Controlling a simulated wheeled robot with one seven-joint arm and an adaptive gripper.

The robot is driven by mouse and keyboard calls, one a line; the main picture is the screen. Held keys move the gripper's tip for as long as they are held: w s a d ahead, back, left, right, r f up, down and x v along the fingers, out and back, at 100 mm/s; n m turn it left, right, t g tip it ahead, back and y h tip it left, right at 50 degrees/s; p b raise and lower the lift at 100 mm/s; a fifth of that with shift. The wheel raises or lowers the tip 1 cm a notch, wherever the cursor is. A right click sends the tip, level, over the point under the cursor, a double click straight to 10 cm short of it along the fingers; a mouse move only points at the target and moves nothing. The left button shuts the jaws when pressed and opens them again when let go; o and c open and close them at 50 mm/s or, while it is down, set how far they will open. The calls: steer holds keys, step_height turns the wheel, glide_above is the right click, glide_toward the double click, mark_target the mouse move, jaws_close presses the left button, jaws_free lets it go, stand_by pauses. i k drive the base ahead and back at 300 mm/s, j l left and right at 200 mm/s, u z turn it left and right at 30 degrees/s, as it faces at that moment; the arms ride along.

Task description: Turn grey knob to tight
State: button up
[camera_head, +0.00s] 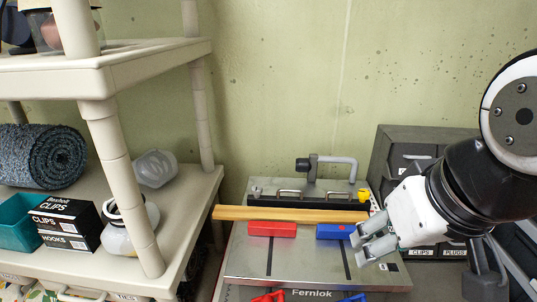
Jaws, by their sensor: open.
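A metal-topped workbench (300,265) marked Fernlok stands below the wall. On it lie a red block (272,230), a blue block (334,232) and a long wooden strip (290,214) behind them. I cannot make out a grey knob for certain, nor any "tight" mark; my gripper may hide part of that area. A dark round end (302,165) shows on a grey bent-pipe fixture (338,160) at the back. My gripper (362,247) is open and empty over the bench's right side, just right of the blue block. Whether it touches anything is unclear.
A beige shelf unit (190,240) stands at the left, with a rolled mat (42,157), black boxes (66,222) and a teal bin (17,236). A dark case (400,150) stands behind my arm. A small yellow piece (363,195) sits behind the strip.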

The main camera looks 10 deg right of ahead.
mark_target(256, 190)
steer(key=i+j, duration=0.1)
steer(key=j, duration=1.4)
